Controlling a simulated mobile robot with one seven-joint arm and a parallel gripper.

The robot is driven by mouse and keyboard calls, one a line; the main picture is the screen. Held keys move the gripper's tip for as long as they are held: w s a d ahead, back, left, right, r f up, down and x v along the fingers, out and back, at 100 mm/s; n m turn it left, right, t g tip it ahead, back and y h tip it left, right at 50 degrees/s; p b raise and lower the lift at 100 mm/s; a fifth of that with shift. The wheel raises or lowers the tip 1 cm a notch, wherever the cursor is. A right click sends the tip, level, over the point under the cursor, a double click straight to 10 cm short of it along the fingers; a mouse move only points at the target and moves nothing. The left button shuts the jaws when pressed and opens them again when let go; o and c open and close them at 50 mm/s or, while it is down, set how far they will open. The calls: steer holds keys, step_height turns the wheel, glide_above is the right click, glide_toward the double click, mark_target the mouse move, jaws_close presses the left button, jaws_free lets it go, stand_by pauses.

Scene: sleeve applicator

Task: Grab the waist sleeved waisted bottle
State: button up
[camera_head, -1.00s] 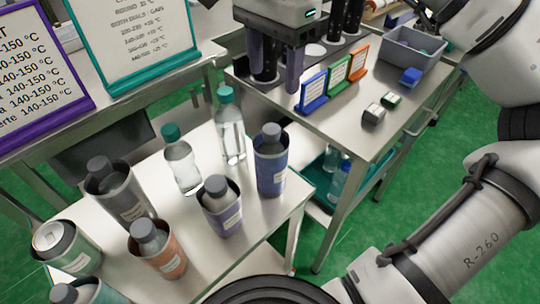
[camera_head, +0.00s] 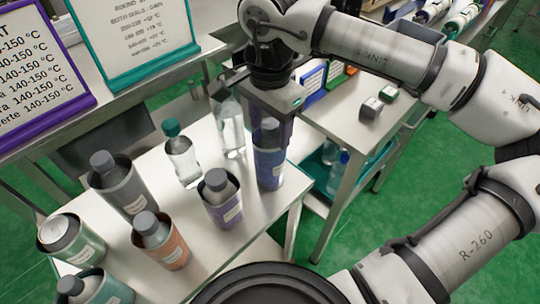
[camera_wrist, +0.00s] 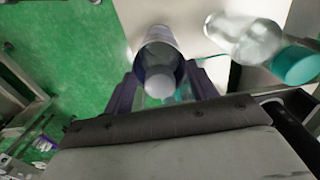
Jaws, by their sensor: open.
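A grey-capped bottle in a tall blue sleeve (camera_head: 269,168) stands upright at the right end of the white cart top. My gripper (camera_head: 252,115) is over it, with one finger in front of its upper part. In the wrist view the sleeved bottle (camera_wrist: 160,50) lies between and beyond the two open fingers of my gripper (camera_wrist: 163,88), its grey cap toward me. I cannot see contact. A clear teal-capped bottle (camera_head: 231,133) stands close behind, its cap hidden by my gripper; it also shows in the wrist view (camera_wrist: 245,38). I cannot tell which bottle is waisted.
A second clear bottle (camera_head: 182,160) and a purple-sleeved bottle (camera_head: 221,199) stand nearby. An orange-sleeved bottle (camera_head: 160,241), a dark grey one (camera_head: 118,187) and green ones crowd the cart's left. A steel table (camera_head: 345,115) with small blocks is at the right.

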jaws_close()
stand_by(0.4)
